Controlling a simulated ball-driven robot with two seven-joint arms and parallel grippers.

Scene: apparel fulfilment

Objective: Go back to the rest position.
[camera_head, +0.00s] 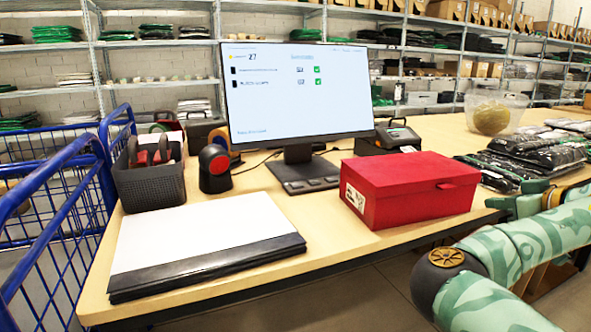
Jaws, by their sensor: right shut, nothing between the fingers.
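My right arm (500,252), green with a pale pattern, comes in from the right edge. My right gripper (507,202) is at the table's front right edge, right of the red box, partly hidden by my own arm. It is shut and nothing shows in it. My left gripper is not in view. A closed red box (415,187) with a white label sits on the wooden table (340,243), apart from my right gripper.
A white and black package stack (205,243) lies front left. Behind are a grey basket (150,183), a scanner (214,168), a monitor (297,95) and a label printer (390,137). Dark bagged garments (530,155) lie right, near my gripper. A blue cart (60,215) stands left.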

